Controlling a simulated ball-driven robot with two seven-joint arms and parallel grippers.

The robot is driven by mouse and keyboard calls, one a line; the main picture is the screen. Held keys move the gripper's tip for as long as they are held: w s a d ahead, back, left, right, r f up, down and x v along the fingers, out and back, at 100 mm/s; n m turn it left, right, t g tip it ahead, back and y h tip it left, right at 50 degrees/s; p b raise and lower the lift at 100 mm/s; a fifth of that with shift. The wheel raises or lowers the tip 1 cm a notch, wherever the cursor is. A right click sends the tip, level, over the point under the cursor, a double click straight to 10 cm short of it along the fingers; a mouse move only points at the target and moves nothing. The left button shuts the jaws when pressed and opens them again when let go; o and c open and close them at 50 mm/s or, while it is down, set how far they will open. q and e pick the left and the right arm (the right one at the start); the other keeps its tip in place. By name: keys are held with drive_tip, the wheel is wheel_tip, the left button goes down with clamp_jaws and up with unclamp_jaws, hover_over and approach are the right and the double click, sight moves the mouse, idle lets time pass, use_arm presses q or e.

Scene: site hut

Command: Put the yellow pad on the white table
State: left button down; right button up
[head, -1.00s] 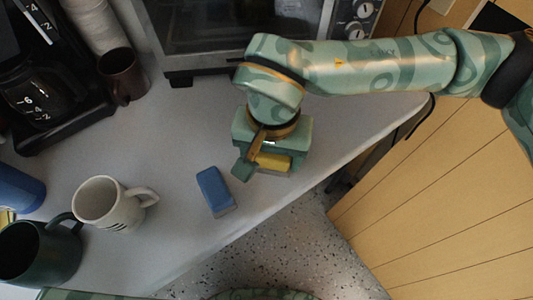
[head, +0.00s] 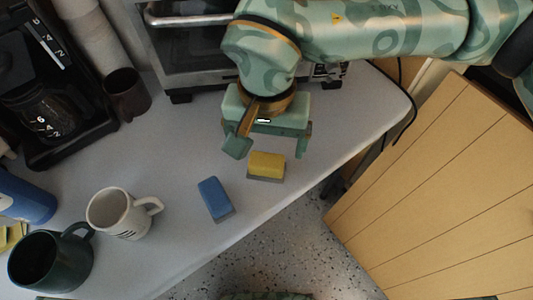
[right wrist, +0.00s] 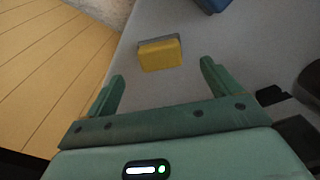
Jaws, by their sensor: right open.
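The yellow pad (head: 267,164) has a grey underside and lies on the white table (head: 180,240) near its front edge. It also shows in the right wrist view (right wrist: 160,53), beyond the fingertips. My right gripper (head: 270,150) is open and empty, above and just behind the pad in the head view. In the right wrist view its two fingers (right wrist: 162,72) are spread wide with nothing between them. My left gripper is not in view.
A blue pad (head: 215,198) lies left of the yellow one. A white mug (head: 118,214), a dark green mug (head: 45,262) and a dark brown cup (head: 127,94) stand further left. A toaster oven (head: 190,50) and a coffee maker (head: 60,90) stand at the back.

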sight(267, 160)
wheel_tip(267, 160, up, 4)
drive_tip(key=shift+f+p, duration=0.1)
drive_tip(key=shift+p, duration=0.4)
